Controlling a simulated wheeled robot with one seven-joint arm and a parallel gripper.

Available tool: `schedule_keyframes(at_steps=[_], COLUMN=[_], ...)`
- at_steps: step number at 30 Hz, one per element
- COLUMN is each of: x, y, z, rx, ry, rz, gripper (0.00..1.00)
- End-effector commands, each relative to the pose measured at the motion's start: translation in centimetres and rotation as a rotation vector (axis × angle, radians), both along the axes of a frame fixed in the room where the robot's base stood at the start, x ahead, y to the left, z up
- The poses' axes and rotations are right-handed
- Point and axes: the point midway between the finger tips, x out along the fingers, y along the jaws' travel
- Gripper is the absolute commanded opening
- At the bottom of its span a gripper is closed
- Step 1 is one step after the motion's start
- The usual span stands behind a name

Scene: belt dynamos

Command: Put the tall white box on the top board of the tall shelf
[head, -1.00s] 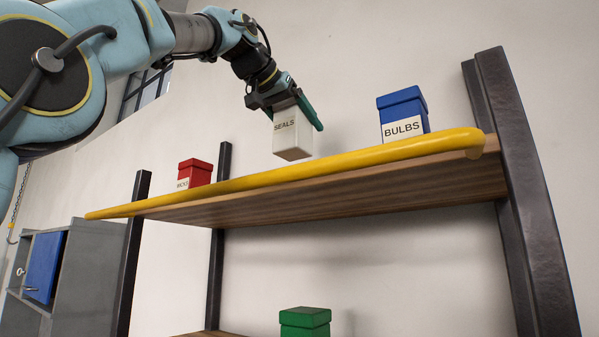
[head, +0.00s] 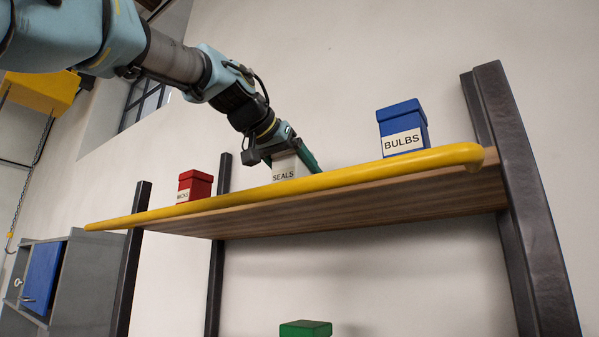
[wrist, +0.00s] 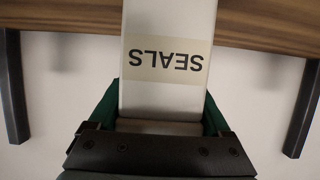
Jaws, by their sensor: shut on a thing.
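The tall white box (head: 285,169) is labelled SEALS. My gripper (head: 282,150) is shut on its upper part, with a green finger showing on its right side. In the wrist view the white box (wrist: 168,30) stands between my two green fingers (wrist: 163,112), its label upside down. The top board (head: 330,200) of the tall shelf has a yellow front edge (head: 300,187). That edge hides the bottom of the box in the head view, so I cannot tell whether the box touches the board.
A red box (head: 195,186) stands left of the white box on the top board, and a blue box (head: 402,127) labelled BULBS stands to the right. Dark posts (head: 520,200) flank the shelf. A green box (head: 305,329) is below. A grey cabinet (head: 80,280) stands at left.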

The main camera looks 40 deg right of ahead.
Motion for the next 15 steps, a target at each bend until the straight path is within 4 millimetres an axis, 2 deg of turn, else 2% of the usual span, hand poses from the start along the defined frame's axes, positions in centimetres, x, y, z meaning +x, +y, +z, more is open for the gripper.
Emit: schedule_keyframes(at_steps=[7, 8, 12, 15], x=[0.00, 0.00, 0.00, 0.01], y=[0.01, -0.01, -0.02, -0.02], z=[-0.23, -0.22, -0.17, -0.16], rx=[-0.002, 0.000, 0.000, 0.000], ry=[-0.001, 0.000, 0.000, 0.000], rz=[0.000, 0.000, 0.000, 0.000], gripper=[0.07, 0.84, 1.00, 1.00])
